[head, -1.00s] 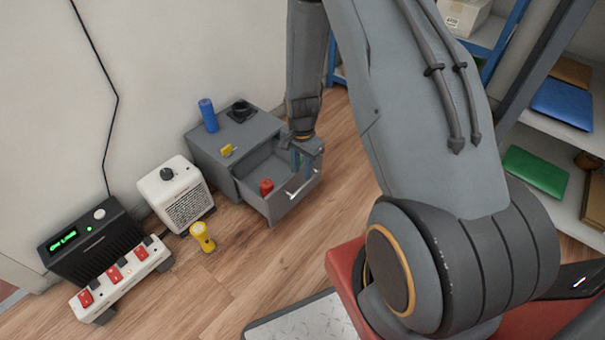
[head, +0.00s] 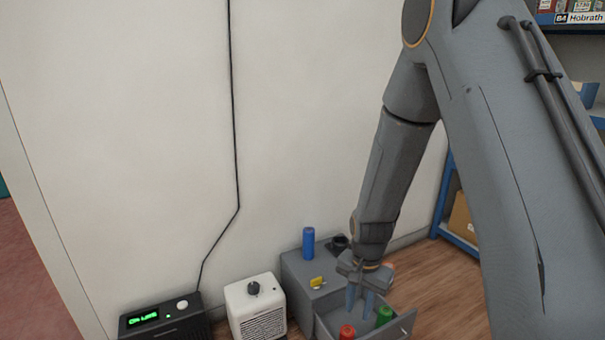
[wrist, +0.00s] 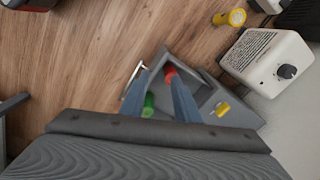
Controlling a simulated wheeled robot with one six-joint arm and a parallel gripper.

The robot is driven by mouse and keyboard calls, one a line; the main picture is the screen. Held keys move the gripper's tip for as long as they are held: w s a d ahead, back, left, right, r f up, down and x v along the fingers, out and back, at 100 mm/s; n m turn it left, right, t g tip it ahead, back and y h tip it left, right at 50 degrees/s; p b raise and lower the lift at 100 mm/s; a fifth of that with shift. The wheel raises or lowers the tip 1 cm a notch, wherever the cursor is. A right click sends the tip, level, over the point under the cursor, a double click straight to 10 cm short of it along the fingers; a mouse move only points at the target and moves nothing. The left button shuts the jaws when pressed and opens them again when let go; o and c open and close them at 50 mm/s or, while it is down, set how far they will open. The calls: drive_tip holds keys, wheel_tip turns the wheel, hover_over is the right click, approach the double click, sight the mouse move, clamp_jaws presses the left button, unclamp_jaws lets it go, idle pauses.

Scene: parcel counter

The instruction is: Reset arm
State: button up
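My gripper (head: 360,300) hangs above the open drawer (head: 399,326) of a small grey cabinet (head: 297,268). Its two blue-grey fingers are apart with nothing between them. In the wrist view my gripper (wrist: 158,92) also shows open, fingers pointing toward the drawer. A red cylinder (head: 347,331) and a green cylinder (head: 385,315) are in the drawer. The wrist view shows the red cylinder (wrist: 170,75) near one finger and the green cylinder (wrist: 148,105) between the fingers in the picture, apparently below them.
On the cabinet stand a blue cylinder (head: 308,242) and a dark round object (head: 338,242); a yellow tag (head: 317,282) is at its front. Left are a white heater (head: 256,308) and a black box with green display (head: 165,318). A yellow flashlight (wrist: 236,17) is on the floor. Blue-framed shelves (head: 446,195) stand right.

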drive_tip(key=s+a+r+n, duration=0.8)
drive_tip(key=s+a+r, duration=0.3)
drive_tip(key=a+r, duration=0.25)
drive_tip(key=s+a+r+n, duration=0.2)
drive_tip(key=s+r+n, duration=0.15)
drive_tip(key=s, duration=0.35)
drive_tip(key=s+a+r+n, duration=0.1)
drive_tip(key=s+r+n, duration=0.25)
drive_tip(key=s, duration=0.35)
drive_tip(key=d+r+m+p, duration=0.3)
drive_tip(key=d+r+p, duration=0.7)
drive_tip(key=r+p, duration=0.3)
drive_tip(key=d+r+m+p, duration=0.4)
drive_tip(key=d+r+p, duration=0.6)
drive_tip(key=p, duration=0.7)
wheel_tip(320, 180, up, 4)
drive_tip(key=shift+d+f+m+p, duration=0.1)
drive_tip(key=shift+d+m+p, duration=0.2)
drive_tip(key=shift+p, duration=0.05)
